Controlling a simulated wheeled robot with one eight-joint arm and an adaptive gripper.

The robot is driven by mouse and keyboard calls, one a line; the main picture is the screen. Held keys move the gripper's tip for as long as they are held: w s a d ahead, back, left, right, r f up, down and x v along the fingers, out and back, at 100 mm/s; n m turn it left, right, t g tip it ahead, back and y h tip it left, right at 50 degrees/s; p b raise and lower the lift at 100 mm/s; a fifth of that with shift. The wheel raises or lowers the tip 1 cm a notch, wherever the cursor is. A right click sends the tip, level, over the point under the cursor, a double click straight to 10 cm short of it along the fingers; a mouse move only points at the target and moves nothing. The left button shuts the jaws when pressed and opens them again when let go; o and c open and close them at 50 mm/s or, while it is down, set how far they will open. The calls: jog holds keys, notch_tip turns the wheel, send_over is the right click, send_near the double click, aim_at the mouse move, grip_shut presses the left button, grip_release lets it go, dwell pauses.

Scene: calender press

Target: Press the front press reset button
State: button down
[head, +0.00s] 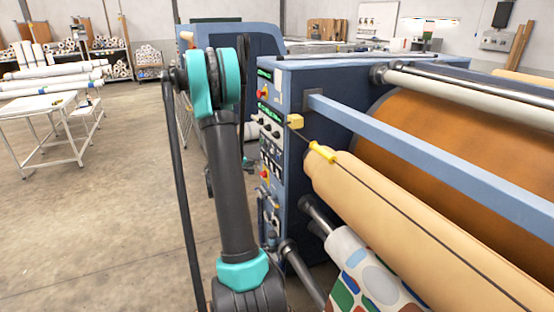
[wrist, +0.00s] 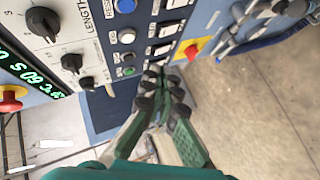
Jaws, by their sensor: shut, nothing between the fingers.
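The press control panel (head: 268,125) is on the end of the blue machine in the head view, partly behind my arm. In the wrist view, a blue round button (wrist: 125,5) at the top edge has a label beside it that seems to read RESET, partly cut off. Below it are a white button (wrist: 127,36), a dark button (wrist: 128,58) and a green button (wrist: 129,71). My gripper (wrist: 160,72) is shut and empty, its fingertips close to the panel, right of the green button and below the blue one. I cannot tell whether they touch the panel.
A red emergency knob (wrist: 10,98), black dials (wrist: 43,22), white rocker switches (wrist: 163,50) and a red-yellow switch (wrist: 191,50) surround the fingertips. Pipes (wrist: 260,20) are at upper right. A tan roll (head: 400,215) and blue bar (head: 430,150) extend right.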

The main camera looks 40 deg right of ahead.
jog(key=s+d, duration=0.2)
jog(key=d, duration=0.6)
jog(key=shift+d, duration=0.25)
dwell(1.5)
jog(key=shift+s+d, duration=0.15)
jog(key=shift+d, duration=0.25)
jog(key=shift+d, duration=0.4)
dwell(0.8)
jog(key=shift+a, duration=0.8)
jog(key=shift+w+a, duration=0.25)
jog(key=shift+a, duration=0.55)
jog(key=shift+w+a, duration=0.2)
jog(key=shift+a, duration=0.65)
jog(key=shift+w+a, duration=0.25)
jog(key=shift+a, duration=0.55)
